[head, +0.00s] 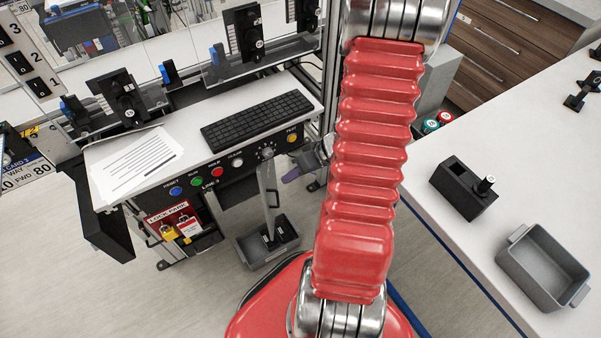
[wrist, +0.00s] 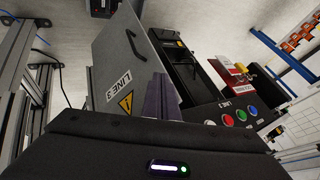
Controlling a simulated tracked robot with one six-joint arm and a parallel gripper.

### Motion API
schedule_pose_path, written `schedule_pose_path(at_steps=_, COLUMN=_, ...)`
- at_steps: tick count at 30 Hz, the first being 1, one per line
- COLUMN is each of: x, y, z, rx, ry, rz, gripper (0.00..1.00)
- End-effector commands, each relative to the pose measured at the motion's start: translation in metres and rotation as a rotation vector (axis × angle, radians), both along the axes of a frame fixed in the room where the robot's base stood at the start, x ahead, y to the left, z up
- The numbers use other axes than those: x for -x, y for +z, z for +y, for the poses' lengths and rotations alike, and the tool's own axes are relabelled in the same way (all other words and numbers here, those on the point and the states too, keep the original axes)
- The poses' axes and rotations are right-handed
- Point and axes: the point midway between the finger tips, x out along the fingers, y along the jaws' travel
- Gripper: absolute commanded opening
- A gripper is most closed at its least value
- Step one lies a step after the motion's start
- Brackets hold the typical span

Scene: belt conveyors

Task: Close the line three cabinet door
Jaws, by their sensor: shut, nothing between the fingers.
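The line three cabinet door (wrist: 122,55) is a grey panel standing open in the wrist view, with a handle, a LINE 3 label and a yellow warning triangle. The dark cabinet interior (wrist: 178,62) shows beside it. In the head view the door (head: 268,195) appears nearly edge-on under the console. My gripper (head: 292,175) is right of it, on the outer side. In the wrist view my gripper's purple-grey fingers (wrist: 160,97) are together and empty, overlapping the door's edge near the label. I cannot tell whether they touch it.
The LINE 3 console (head: 218,165) stands above the cabinet, with buttons, a keyboard (head: 257,119) and papers. A lockout box (head: 178,224) hangs left of the cabinet. A white table (head: 530,130) with a grey bin (head: 520,272) lies to the right. Floor is clear at lower left.

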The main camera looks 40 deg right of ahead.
Motion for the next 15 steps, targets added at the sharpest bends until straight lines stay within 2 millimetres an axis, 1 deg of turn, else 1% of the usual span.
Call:
schedule_pose_path(at_steps=6, x=0.015, y=0.021, z=-0.002, rx=0.002, ry=-0.001, rz=-0.002, gripper=0.00)
schedule_pose_path(at_steps=15, x=0.033, y=0.045, z=-0.004, rx=0.002, ry=0.001, rz=-0.001, gripper=0.00)
